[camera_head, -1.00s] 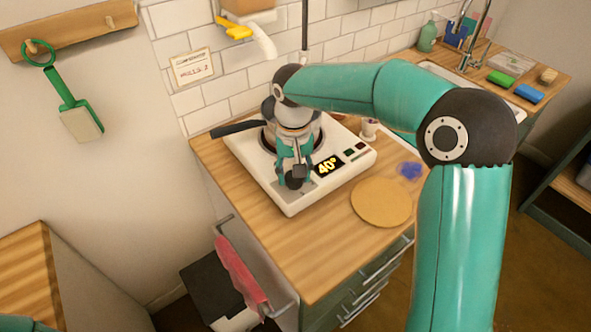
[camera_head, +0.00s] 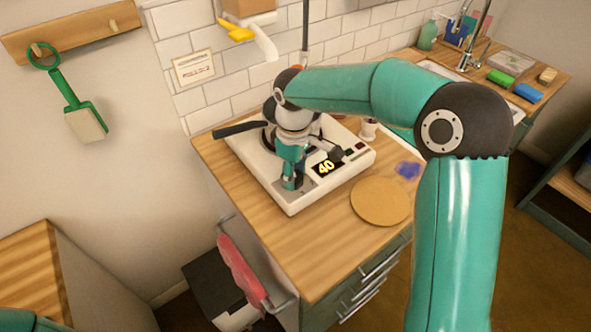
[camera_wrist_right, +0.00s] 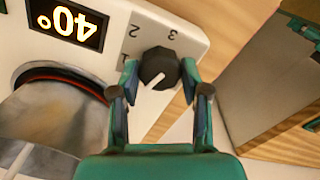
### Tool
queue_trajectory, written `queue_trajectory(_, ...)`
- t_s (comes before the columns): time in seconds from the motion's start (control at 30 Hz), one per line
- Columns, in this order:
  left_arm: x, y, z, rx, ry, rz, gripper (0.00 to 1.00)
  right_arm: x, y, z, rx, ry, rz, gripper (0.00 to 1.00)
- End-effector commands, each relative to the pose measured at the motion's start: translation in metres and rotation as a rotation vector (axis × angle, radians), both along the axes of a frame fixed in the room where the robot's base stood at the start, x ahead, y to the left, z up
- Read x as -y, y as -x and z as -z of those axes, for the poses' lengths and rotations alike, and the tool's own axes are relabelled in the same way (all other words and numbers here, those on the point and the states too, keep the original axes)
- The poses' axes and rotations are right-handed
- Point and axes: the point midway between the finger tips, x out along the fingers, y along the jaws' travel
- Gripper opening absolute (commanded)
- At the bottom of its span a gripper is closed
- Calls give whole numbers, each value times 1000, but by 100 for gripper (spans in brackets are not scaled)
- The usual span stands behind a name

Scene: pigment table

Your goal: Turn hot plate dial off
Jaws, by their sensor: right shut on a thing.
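The white hot plate (camera_head: 285,198) sits on the wooden counter. Its lit display (camera_head: 326,167) reads 40 and also shows in the wrist view (camera_wrist_right: 66,22). The black dial (camera_wrist_right: 158,67) is at the plate's corner, with a white pointer line aimed to the lower left of the wrist view. The printed marks 1, 2 and 3 curve around its upper left side. My right gripper (camera_wrist_right: 160,82) is shut on the dial, one finger on each side. In the head view my right gripper (camera_head: 291,183) hides the dial. My left gripper is out of view.
A pan with a black handle (camera_head: 238,129) stands on the hot plate, mostly behind my right wrist. A round wooden board (camera_head: 380,202) and a blue pigment patch (camera_head: 408,169) lie to the right. A pink towel (camera_head: 240,268) hangs at the counter's side.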

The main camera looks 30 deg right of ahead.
Motion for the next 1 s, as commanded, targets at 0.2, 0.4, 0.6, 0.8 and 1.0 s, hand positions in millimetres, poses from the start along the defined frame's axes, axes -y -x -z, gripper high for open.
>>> queue_trajectory(0.2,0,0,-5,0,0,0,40,0,0,-1,1,0,-167,11)
queue_trajectory(0.4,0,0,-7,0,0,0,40,1,-1,-1,3,0,-273,11)
queue_trajectory(0.6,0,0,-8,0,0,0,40,1,-1,-1,4,1,-326,11)
queue_trajectory(0.8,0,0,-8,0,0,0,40,1,-1,0,4,2,-340,11)
queue_trajectory(1.0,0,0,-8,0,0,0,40,2,-1,-1,3,2,-340,11)
